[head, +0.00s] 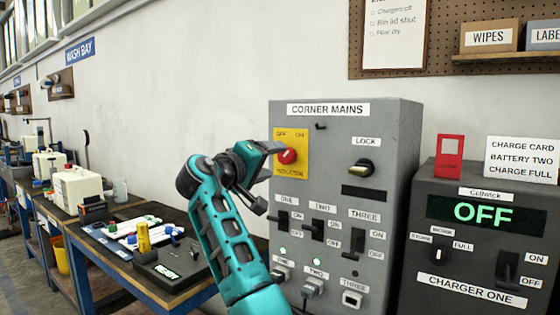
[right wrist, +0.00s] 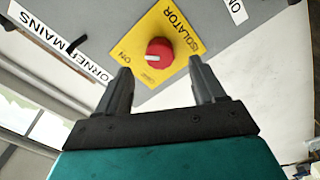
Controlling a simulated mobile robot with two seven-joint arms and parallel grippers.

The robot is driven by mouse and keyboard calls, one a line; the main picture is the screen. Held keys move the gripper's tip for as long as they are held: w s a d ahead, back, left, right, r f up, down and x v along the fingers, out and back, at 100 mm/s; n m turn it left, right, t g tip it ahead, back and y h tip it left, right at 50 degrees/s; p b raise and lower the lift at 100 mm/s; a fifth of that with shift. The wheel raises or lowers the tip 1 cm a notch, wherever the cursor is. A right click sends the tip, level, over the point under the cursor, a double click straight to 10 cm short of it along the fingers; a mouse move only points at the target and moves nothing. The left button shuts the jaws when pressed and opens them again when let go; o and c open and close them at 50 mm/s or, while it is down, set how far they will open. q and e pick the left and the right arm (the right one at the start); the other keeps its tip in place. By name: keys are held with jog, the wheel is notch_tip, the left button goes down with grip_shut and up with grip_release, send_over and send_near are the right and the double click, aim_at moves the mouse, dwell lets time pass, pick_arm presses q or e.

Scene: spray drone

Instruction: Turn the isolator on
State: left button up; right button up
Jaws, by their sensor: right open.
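The isolator is a red round knob (head: 288,156) on a yellow plate (head: 293,140) marked OFF and ON, on the grey corner mains box (head: 340,115). The knob also shows in the right wrist view (right wrist: 160,52), ahead of and between my open fingertips. My right gripper (head: 270,150) is open and empty, close to the left of the knob in the head view. It also shows in the right wrist view (right wrist: 160,76). I cannot tell if a finger touches the knob. My left gripper is out of view.
The mains box also has a lock knob (head: 362,167) and three levers below. A charger box (head: 470,240) reading OFF stands at the right.

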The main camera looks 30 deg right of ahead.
jog(key=v, duration=0.7)
jog(key=shift+a, duration=0.2)
jog(key=shift+f, duration=0.1)
jog(key=s+f+y, duration=0.3)
jog(key=f, duration=0.8)
jog(key=s+f+n+y, duration=0.1)
jog(key=s+f+y, duration=0.2)
jog(key=f, duration=0.8)
jog(key=s+f+n+y, duration=0.1)
jog(key=s+f, duration=0.4)
jog(key=f, duration=0.6)
jog(key=shift+d+f+y, duration=0.1)
jog(key=shift+d+y, duration=0.3)
jog(key=shift+y, duration=0.5)
jog(key=s+a+f+n+g+y, duration=0.1)
jog(key=s+a+f+y, duration=0.2)
jog(key=s, duration=0.5)
jog(key=s+a+f+g+y, duration=0.1)
jog(key=s+a+f+y, duration=0.2)
jog(key=s, duration=0.6)
jog(key=s+a+f+n+g+y, duration=0.15)
jog(key=s+f, duration=0.25)
jog(key=s, duration=0.4)
jog(key=w+a+f+t+y+p, duration=0.2)
jog(key=w+a+f+t+p, duration=0.1)
jog(key=w+f+t, duration=0.3)
jog(key=shift+w+a+t, duration=0.4)
jog(key=shift+w+t, duration=0.25)
jog(key=shift+w, duration=0.05)
